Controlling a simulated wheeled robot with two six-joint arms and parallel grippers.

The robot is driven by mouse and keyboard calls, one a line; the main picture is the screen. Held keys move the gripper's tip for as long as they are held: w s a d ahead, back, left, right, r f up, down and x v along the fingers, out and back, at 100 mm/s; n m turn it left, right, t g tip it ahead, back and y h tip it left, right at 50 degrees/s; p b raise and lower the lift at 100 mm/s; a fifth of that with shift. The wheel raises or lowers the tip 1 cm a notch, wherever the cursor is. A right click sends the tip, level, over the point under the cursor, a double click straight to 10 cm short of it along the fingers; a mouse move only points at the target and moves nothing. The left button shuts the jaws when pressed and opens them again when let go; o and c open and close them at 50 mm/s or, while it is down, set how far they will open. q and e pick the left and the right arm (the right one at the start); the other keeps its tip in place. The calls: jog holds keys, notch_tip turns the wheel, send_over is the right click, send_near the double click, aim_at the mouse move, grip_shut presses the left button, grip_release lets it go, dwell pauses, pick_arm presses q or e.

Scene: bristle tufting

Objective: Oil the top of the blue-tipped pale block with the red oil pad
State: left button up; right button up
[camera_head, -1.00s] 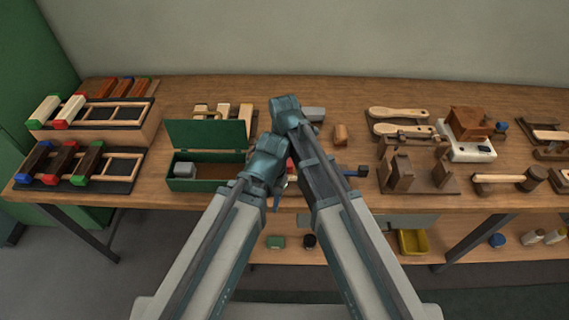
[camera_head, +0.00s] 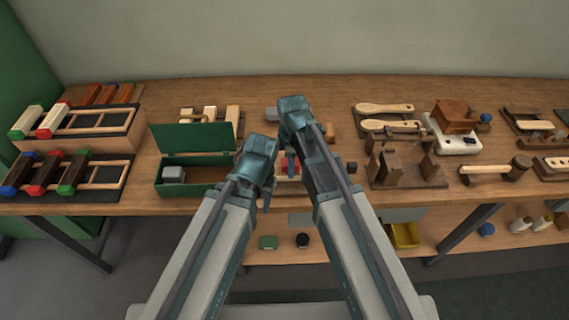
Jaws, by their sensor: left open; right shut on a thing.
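My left gripper (camera_head: 265,198) is the lower one, open, in front of the green box, with its fingers pointing down. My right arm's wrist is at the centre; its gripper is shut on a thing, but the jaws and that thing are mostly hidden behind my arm. A small red patch (camera_head: 284,163) shows between the two arms; I cannot tell whether it is the oil pad. I cannot make out a blue tip on any pale block. The pale blocks (camera_head: 28,120) on the left rear rack have green and red tips.
An open green box (camera_head: 160,180) holds a grey block (camera_head: 173,174). A rack (camera_head: 100,190) of dark blocks with coloured tips is front left. Pale wooden pieces (camera_head: 210,114) lie behind the box. Wooden fixtures (camera_head: 388,168) and brushes (camera_head: 385,108) fill the right side.

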jog(key=shift+d, duration=0.35)
jog(key=shift+d, duration=0.1)
jog(key=shift+d+r, duration=0.1)
jog(key=shift+d, duration=1.35)
jog(key=shift+d, duration=0.1)
jog(key=shift+d, duration=1.4)
notch_tip(320, 180, up, 6)
jog(key=p, duration=0.6)
